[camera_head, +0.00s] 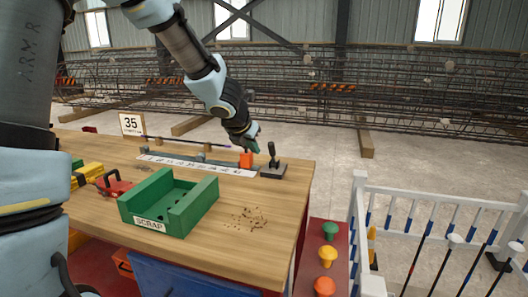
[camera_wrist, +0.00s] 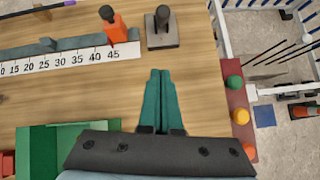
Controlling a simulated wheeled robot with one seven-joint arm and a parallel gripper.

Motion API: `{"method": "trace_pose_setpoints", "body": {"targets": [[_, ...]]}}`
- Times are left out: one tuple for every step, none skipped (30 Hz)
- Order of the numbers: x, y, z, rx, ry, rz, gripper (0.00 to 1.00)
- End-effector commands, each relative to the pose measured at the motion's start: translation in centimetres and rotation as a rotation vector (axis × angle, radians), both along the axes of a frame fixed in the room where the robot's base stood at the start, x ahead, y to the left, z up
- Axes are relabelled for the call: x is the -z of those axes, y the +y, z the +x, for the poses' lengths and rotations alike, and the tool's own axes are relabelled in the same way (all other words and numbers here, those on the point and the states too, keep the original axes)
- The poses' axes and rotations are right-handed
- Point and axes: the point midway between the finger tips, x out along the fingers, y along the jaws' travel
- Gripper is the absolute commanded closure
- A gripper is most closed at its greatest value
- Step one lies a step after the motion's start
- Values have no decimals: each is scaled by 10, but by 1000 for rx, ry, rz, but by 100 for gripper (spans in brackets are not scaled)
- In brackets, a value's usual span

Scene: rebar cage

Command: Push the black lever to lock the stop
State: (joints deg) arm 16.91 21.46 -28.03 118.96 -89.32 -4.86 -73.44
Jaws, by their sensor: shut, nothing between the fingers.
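A black lever (camera_head: 271,151) stands upright on a grey base at the right end of the white ruler. The wrist view shows this lever (camera_wrist: 162,16) and its grey base (camera_wrist: 163,38) at the top. An orange stop (camera_head: 246,160) stands just left of it by the ruler. In the wrist view the orange stop (camera_wrist: 115,31) carries a black-knobbed handle and sits near the 45 mark. My gripper (camera_head: 254,146) is shut and empty, with green fingers. In the wrist view its fingertips (camera_wrist: 160,72) point toward the lever's base, with a visible gap in the picture.
The white ruler (camera_head: 200,164) lies along the bench with a grey rail behind it. A green SCRAP tray (camera_head: 150,222) and a red clamp tool (camera_head: 114,186) are on the left. A sign reading 35 (camera_head: 131,124) stands behind. Coloured buttons (camera_head: 327,256) are beside the bench.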

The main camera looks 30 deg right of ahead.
Motion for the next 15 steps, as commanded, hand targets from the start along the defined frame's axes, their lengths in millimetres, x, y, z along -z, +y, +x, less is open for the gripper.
{"method": "trace_pose_setpoints", "body": {"targets": [[8, -3, 2, 1, 2, 0, 100], [11, -5, 4, 1, 2, 1, 100], [16, -8, 7, 0, 2, 1, 100], [21, -10, 9, 0, 3, 0, 100], [25, -13, 12, 0, 3, 0, 100], [32, -17, 15, 1, 4, 0, 100], [36, -20, 18, 1, 4, 0, 100], [41, -23, 21, 1, 4, 0, 100], [47, -28, 25, 0, 3, 0, 100], [52, -31, 27, 2, 3, 0, 100], [56, -34, 30, 3, 3, 1, 100], [62, -38, 34, 2, 3, 0, 100], [67, -41, 37, 1, 4, 0, 100], [71, -44, 40, 0, 3, 0, 100], [77, -48, 44, 0, 3, 0, 100]]}}
